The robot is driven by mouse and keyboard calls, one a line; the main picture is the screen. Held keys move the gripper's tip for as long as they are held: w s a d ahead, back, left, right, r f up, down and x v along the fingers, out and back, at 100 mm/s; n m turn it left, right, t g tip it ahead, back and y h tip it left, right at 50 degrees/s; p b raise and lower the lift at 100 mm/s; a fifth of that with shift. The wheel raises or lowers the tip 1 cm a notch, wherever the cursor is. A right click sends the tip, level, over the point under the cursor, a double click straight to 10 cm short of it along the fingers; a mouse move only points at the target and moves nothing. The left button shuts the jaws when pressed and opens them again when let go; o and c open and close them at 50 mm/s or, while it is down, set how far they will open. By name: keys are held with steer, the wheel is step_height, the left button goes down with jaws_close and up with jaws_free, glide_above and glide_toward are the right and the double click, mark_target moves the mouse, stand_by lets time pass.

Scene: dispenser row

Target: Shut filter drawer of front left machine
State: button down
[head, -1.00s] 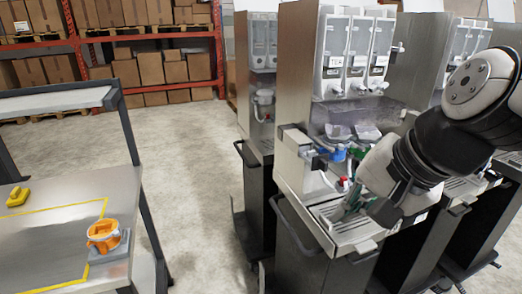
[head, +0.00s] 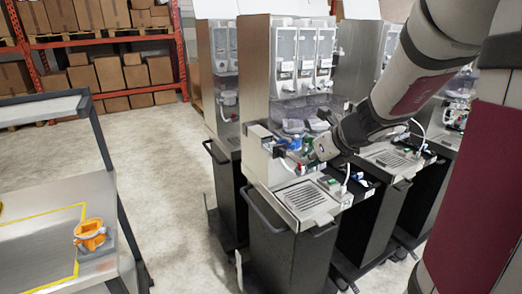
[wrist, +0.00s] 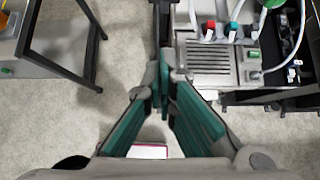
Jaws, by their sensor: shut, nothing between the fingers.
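The nearest machine on the left (head: 268,75) is a tall metal dispenser with clear hoppers on top and a grilled drip tray (head: 301,197) at its front. Blue and red fittings show in its middle bay. My wrist hides part of this bay, and I cannot make out the filter drawer or how far out it is. My gripper (wrist: 166,76) is shut and empty in the wrist view. There its teal-padded fingers point past the left side of a drip tray (wrist: 208,54), with floor below; contact cannot be told.
Other dispensers stand behind and to the right. A metal cart (head: 95,190) with an orange part (head: 90,235) is at the left. Open floor (head: 165,165) lies between the cart and the machines. A dark handle bar (head: 270,210) sticks out from the near machine's base.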

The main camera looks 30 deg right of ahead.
mark_target(276, 147)
steer(key=w+f, duration=0.4)
steer(key=w, duration=0.4)
steer(key=shift+b, duration=0.3)
steer(key=shift+a, duration=0.1)
steer(key=w, duration=0.7)
steer(key=shift+w+a+r, duration=0.1)
steer(key=shift+w+a, duration=0.05)
steer(key=shift+w, duration=0.15)
